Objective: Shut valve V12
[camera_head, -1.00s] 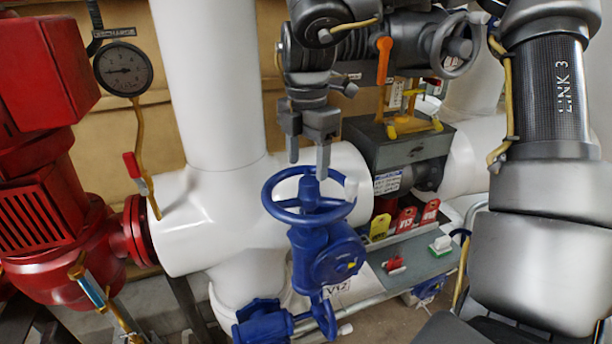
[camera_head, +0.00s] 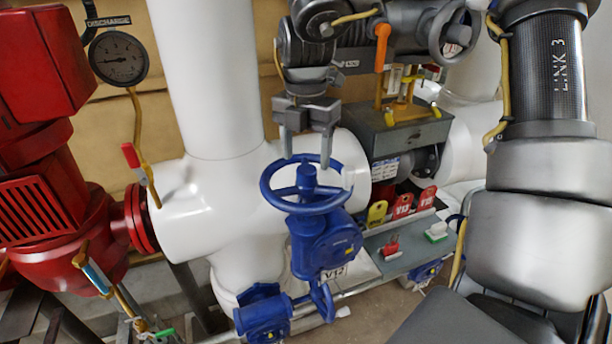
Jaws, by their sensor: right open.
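Valve V12 has a blue handwheel (camera_head: 270,187) with spokes and a raised centre hub, on a blue gearbox body (camera_head: 325,243). A "V12" plate (camera_head: 333,273) is on the lower part of the body. A small pale knob stands at the wheel's right rim. My right gripper (camera_head: 306,160) hangs from above with its two fingers apart, tips pointing down at the far side of the wheel, one on each side of the hub top in the picture. Nothing is between the fingers but the hub's top; I cannot tell whether they touch it. My left gripper is not in view.
White pipes (camera_head: 205,80) stand behind the valve. A red pump (camera_head: 40,215) and a pressure gauge (camera_head: 118,58) are at left. A grey shelf (camera_head: 405,262) with red, yellow and green tags is right of the wheel. A dark box (camera_head: 400,135) stands behind it.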

